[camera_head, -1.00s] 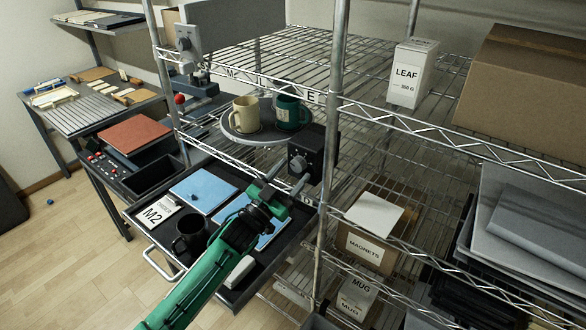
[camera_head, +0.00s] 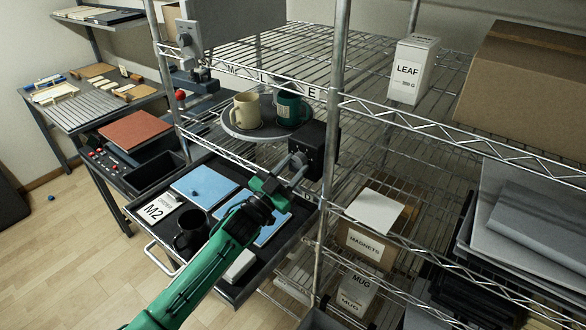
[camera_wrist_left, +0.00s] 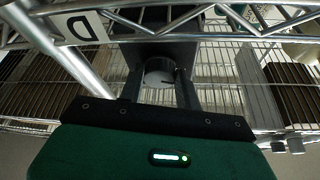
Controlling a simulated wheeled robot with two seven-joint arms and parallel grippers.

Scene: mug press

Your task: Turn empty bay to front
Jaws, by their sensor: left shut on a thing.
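A round grey turntable (camera_head: 262,136) sits at the front edge of the middle shelf. A cream mug (camera_head: 247,110) stands on its left part and a green mug (camera_head: 289,108) on its right part. A black box with a round grey knob (camera_head: 298,160) is mounted beside the shelf post, right of and below the turntable. My left gripper (camera_head: 287,174) reaches this knob and is shut on it. In the left wrist view the knob (camera_wrist_left: 160,72) lies between the two dark fingers. My right gripper is not in view.
Below the turntable, a pulled-out tray (camera_head: 158,232) holds blue pads, an M2 card (camera_head: 160,208) and a black mug (camera_head: 190,233). A shelf post (camera_head: 334,110) stands close to the knob box. A LEAF carton (camera_head: 412,68) stands on the upper shelf.

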